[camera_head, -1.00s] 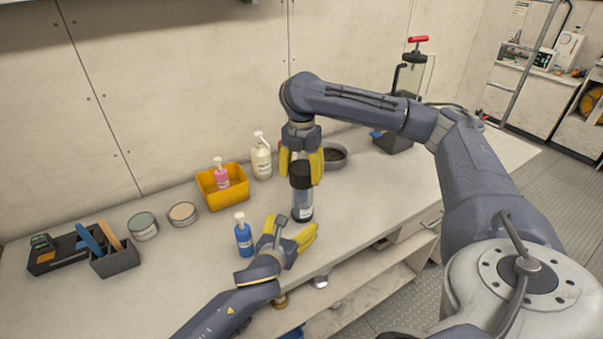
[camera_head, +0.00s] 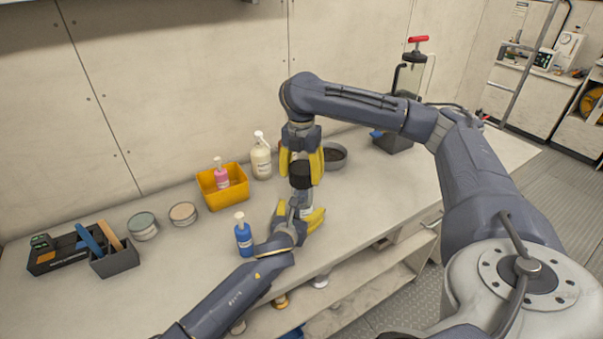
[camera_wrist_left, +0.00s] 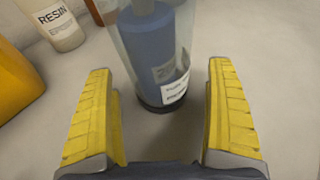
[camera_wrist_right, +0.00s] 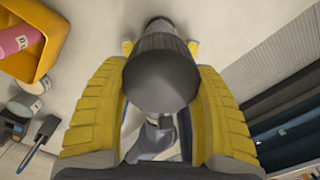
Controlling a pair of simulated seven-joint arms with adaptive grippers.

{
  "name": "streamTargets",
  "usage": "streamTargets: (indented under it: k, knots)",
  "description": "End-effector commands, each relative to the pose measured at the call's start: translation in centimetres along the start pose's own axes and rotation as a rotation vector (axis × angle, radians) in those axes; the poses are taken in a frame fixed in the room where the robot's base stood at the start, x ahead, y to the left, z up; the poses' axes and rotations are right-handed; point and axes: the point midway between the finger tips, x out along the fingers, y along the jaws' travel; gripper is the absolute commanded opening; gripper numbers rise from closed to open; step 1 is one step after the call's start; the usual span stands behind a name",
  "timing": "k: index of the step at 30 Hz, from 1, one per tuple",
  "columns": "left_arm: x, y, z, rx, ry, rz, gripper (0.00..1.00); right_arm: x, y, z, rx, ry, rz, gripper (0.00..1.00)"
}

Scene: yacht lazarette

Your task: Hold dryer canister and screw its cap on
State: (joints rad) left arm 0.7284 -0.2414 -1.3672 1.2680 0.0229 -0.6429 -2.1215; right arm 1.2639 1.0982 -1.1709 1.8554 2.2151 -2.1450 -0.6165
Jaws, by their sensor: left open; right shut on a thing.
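The dryer canister (camera_wrist_left: 158,45) is a clear cylinder with blue-grey contents and a white label; it stands upright on the bench. Its black cap (camera_head: 301,174) is at the top, and it fills the middle of the right wrist view (camera_wrist_right: 160,80). My right gripper (camera_head: 302,172) comes from above and is shut on the cap. Whether the cap is seated on the canister cannot be told. My left gripper (camera_head: 299,217) is open low at the canister's near side. In the left wrist view its yellow fingers (camera_wrist_left: 160,115) are spread with the canister ahead between them.
A blue pump bottle (camera_head: 243,236) stands close left of my left gripper. A yellow bin (camera_head: 211,197) with a pink bottle (camera_head: 221,174), a white resin bottle (camera_head: 261,158) and a grey bowl (camera_head: 335,156) are behind. The bench's front edge is near.

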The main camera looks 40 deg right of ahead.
Motion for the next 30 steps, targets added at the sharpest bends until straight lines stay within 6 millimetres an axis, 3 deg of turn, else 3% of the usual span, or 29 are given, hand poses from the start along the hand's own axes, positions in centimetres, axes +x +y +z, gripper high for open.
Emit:
streamTargets:
  k: [13, 27, 30]
  knots:
    - [0.34, 0.02, -0.02, 0.001, 0.0, 0.001, 0.89, -0.01, 0.01, 0.0, 0.0, 0.0, 0.0, 0.4]
    - [0.33, 0.03, -0.03, 0.0, 0.0, 0.001, 0.34, 0.0, 0.01, 0.0, 0.0, 0.0, 0.0, 0.4]
    - [0.33, 0.04, -0.04, 0.0, 0.001, 0.001, 0.32, 0.0, 0.01, 0.0, 0.0, 0.0, 0.0, 0.4]
